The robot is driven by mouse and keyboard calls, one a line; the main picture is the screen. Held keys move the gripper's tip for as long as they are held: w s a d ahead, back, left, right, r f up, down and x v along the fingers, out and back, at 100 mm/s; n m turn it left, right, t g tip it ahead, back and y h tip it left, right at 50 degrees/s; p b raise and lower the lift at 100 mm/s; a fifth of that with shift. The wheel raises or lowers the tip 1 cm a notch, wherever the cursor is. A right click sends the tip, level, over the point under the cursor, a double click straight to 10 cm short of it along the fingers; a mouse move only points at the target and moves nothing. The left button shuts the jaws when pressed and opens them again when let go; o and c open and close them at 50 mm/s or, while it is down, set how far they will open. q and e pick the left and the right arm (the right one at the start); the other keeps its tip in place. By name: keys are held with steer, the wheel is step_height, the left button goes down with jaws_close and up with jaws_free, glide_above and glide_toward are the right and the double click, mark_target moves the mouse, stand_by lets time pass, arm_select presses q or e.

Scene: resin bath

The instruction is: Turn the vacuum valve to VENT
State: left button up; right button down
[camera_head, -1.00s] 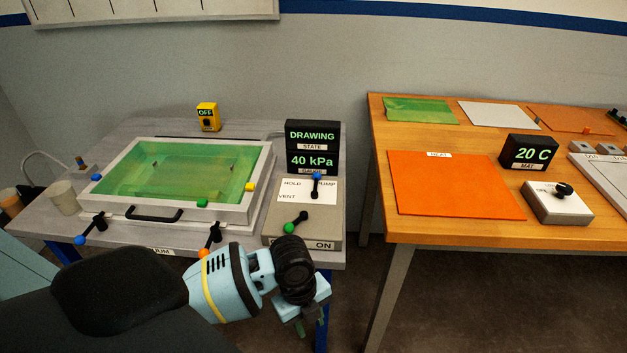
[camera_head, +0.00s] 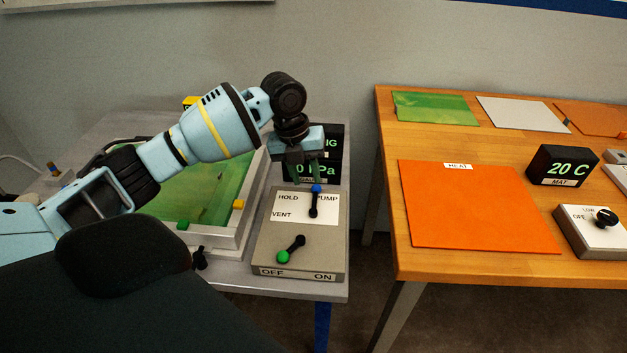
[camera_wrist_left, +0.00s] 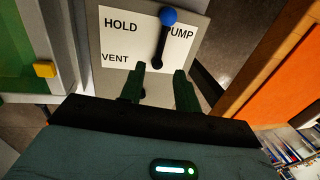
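The vacuum valve is a black lever with a blue knob (camera_head: 315,189) on a white plate marked HOLD, PUMP and VENT. Its knob points away from me, beside the word PUMP; the lever also shows in the wrist view (camera_wrist_left: 163,38). My left gripper (camera_head: 308,170) is above the far end of the valve panel, fingers downward. In the wrist view its two green fingers (camera_wrist_left: 157,82) are apart with nothing between them, and the lever appears beyond them. It looks clear of the lever. My right gripper is not in view.
A green-knobbed lever (camera_head: 290,250) sits nearer on the same grey box (camera_head: 262,248), by OFF. My left arm partly hides the state and gauge displays (camera_head: 329,171) and the green-filled tray (camera_head: 228,240). A wooden table (camera_head: 395,225) with an orange mat stands right, across a gap.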

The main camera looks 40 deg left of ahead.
mark_target(314, 202)
arm_select(q)
steer(key=shift+x, duration=3.75)
steer(key=shift+w+a, duration=0.1)
jaws_close()
